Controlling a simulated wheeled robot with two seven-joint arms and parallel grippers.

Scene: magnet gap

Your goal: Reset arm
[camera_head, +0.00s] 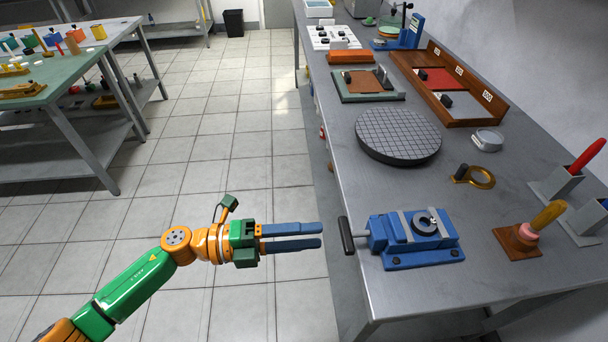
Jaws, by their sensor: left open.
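My left gripper (322,236) comes in from the left on its green and orange arm. Its two blue fingers point right, are parted and hold nothing. It is over the floor, just short of the workbench's left edge. The fingertips are apart from the black handle (346,235) of a blue vise (415,255) on the bench. A small ring-like metal piece (426,224) sits on top of the vise. My right gripper is not in view.
Another table (62,82) stands at the left. The tiled floor (200,150) between them is clear.

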